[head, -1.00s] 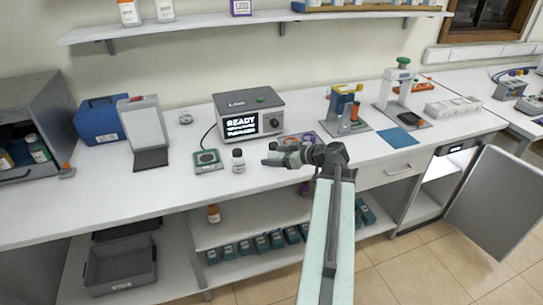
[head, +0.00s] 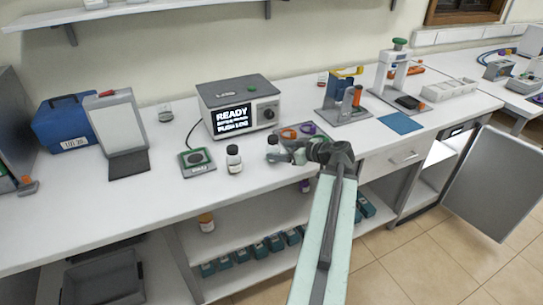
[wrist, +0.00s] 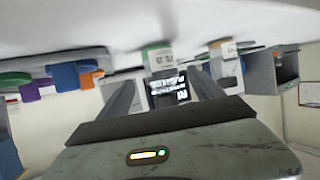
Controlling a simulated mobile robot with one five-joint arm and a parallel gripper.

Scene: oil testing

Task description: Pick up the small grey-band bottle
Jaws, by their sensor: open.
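A small bottle (head: 234,159) with a dark cap and a pale label stands upright on the white counter (head: 165,215) in the head view. It is just right of a small device with a green pad. Its band colour is too small to tell. My gripper (head: 276,150) is right of the bottle, apart from it and near counter height. The gripper is open, with nothing seen held. In the wrist view its two fingers (wrist: 162,95) stand apart, with an upside-down lit display behind them. I cannot tell whether the bottle shows there.
A grey box with a READY screen (head: 239,108) stands behind the bottle. The green-pad device (head: 198,162) is close on its left, and a dark-based tilted panel (head: 118,130) is further left. Coloured rings (head: 308,129) lie behind my gripper. The counter in front of the bottle is clear.

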